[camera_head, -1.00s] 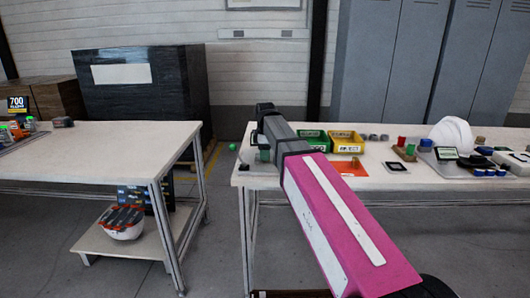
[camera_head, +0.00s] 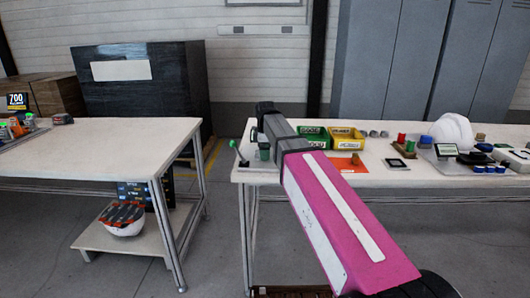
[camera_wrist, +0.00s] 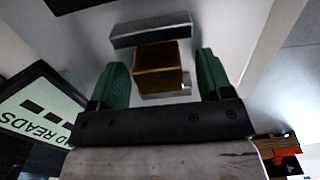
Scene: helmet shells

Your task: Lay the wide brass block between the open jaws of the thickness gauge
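The wide brass block (camera_wrist: 160,68) is between the two green fingers of my gripper (camera_wrist: 163,72) in the wrist view. A gap shows between the block and the right finger; the left finger is very close to it. My gripper looks open around the block. A grey metal jaw (camera_wrist: 150,32) of the thickness gauge lies just beyond the block, and a smaller grey piece (camera_wrist: 180,90) shows at its near side. The block appears to lie between these grey parts; contact is hard to tell. In the head view my arm hides the block and most of the gauge.
A lever with a green knob (camera_head: 233,144) stands at the table's left end. Green (camera_head: 314,138) and yellow (camera_head: 347,141) bins, an orange mat (camera_head: 347,165) and a white helmet shell (camera_head: 452,132) are to the right. A sign panel (camera_wrist: 40,108) lies left of my gripper.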

